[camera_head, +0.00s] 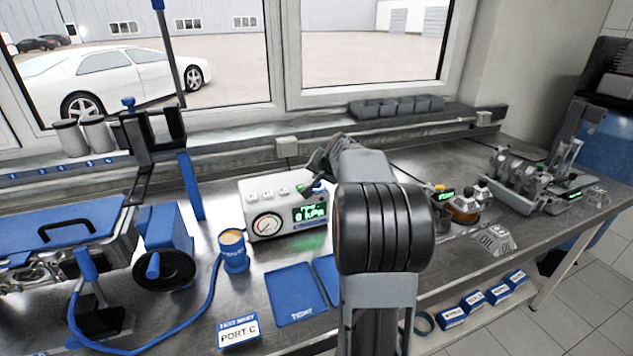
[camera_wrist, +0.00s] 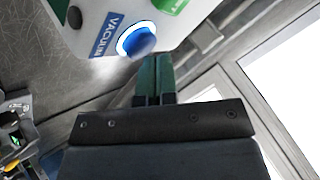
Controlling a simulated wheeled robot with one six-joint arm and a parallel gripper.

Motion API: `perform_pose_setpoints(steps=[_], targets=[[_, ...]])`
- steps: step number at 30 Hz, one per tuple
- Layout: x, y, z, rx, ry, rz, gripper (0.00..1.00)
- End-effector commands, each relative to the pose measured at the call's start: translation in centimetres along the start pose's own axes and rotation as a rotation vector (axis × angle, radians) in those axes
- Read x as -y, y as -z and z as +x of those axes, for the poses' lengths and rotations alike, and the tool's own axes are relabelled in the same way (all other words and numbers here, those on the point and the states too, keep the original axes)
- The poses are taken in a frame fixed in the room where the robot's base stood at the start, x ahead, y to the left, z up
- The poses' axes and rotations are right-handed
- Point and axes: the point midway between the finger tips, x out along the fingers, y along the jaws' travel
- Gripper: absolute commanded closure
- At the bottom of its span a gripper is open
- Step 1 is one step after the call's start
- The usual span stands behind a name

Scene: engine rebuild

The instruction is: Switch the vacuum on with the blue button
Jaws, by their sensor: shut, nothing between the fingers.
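The vacuum unit (camera_head: 283,234) is a white box on the bench with a round gauge (camera_head: 267,226) and a lit display (camera_head: 310,213) that reads 0 hPa. In the wrist view its blue button (camera_wrist: 140,43) sits in a bright white ring beside a blue VACUUM label (camera_wrist: 107,36). My gripper (camera_wrist: 154,60) is shut and empty, its green fingertips pointing at the unit just beside the button. Whether they touch it cannot be told. In the head view, my arm partly hides the unit's right end and the fingertips are hard to make out.
A blue cup (camera_head: 234,254) with a hose stands left of the unit. Blue mats (camera_head: 295,293) and a PORT C card (camera_head: 238,333) lie in front. A window sill (camera_head: 230,143) runs behind. Oil containers (camera_head: 466,207) and a metal fixture (camera_head: 525,180) stand to the right.

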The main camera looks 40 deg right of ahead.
Motion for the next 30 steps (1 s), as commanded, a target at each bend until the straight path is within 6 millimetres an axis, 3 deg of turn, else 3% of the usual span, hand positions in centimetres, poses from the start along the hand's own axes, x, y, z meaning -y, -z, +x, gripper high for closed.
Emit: perform_pose_setpoints(steps=[11,30], targets=[[0.3,0.3,-0.5,-0.002,0.001,0.000,1.00],[3.1,3.1,-4.3,-0.001,0.001,0.000,1.00]])
